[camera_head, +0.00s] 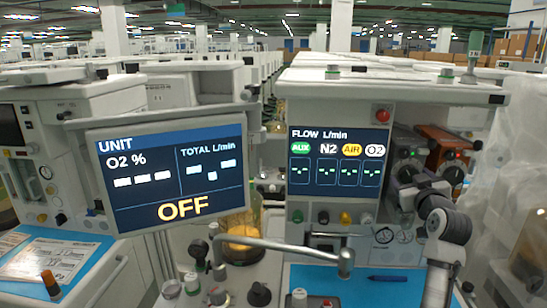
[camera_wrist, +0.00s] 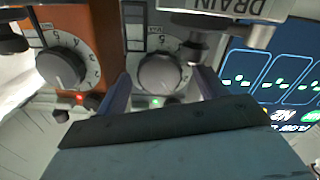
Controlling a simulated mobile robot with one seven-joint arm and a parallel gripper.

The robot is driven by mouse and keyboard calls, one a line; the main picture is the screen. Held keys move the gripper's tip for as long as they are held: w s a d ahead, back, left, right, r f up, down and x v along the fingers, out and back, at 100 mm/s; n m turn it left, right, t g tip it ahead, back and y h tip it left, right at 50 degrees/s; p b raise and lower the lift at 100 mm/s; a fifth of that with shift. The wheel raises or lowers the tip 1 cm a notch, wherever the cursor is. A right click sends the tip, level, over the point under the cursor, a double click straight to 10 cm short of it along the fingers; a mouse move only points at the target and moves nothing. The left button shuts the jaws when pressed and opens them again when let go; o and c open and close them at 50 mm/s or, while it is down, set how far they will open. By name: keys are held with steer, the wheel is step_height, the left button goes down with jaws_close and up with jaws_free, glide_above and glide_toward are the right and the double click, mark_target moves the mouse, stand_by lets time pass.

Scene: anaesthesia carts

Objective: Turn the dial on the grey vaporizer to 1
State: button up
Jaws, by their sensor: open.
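The grey vaporizer (camera_head: 405,164) stands at the right of the machine. Its round grey dial (camera_wrist: 160,74) shows in the wrist view, with a ring of small numbers that I cannot read surely, so its setting is unclear. My gripper (camera_wrist: 163,88) is open, with one dark finger on each side of the lower part of this dial. I cannot tell whether the fingers touch it. In the head view my arm hides part of the area below the vaporizers, and the fingers are not clear.
An orange vaporizer (camera_head: 446,142) with its own dial (camera_wrist: 62,69) is close beside the grey one. A part marked DRAIN (camera_wrist: 225,10) is near the dial in the wrist view. The flow screen (camera_head: 338,163) is beside the vaporizers. A blue mat (camera_head: 330,285) with a pen (camera_head: 387,278) lies below.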

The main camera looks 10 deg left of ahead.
steer(key=shift+r+m+p, duration=0.35)
steer(key=shift+m+p, duration=0.45)
steer(key=shift+p, duration=0.35)
steer(key=shift+s+f+b, duration=0.6)
steer(key=shift+s+b, duration=0.35)
steer(key=shift+b, duration=0.15)
steer(key=s+b, duration=0.4)
steer(key=s, duration=0.8)
steer(key=a+r+n+t+y+b, duration=0.1)
steer(key=a+r+n+y, duration=0.1)
steer(key=a, duration=0.9)
steer(key=s+a+r+n+t+y+b, duration=0.1)
steer(key=a+y, duration=0.3)
steer(key=a, duration=0.8)
steer(key=a+r+n+t+y+b, duration=0.1)
steer(key=a+r+n+t+y, duration=0.1)
steer(key=a, duration=0.9)
steer(key=shift+s+a+r+n+y, duration=0.15)
steer(key=shift+s+r+n+y, duration=0.25)
steer(key=shift+r+y, duration=0.6)
steer(key=shift+a+r, duration=0.1)
steer(key=shift+r, duration=0.05)
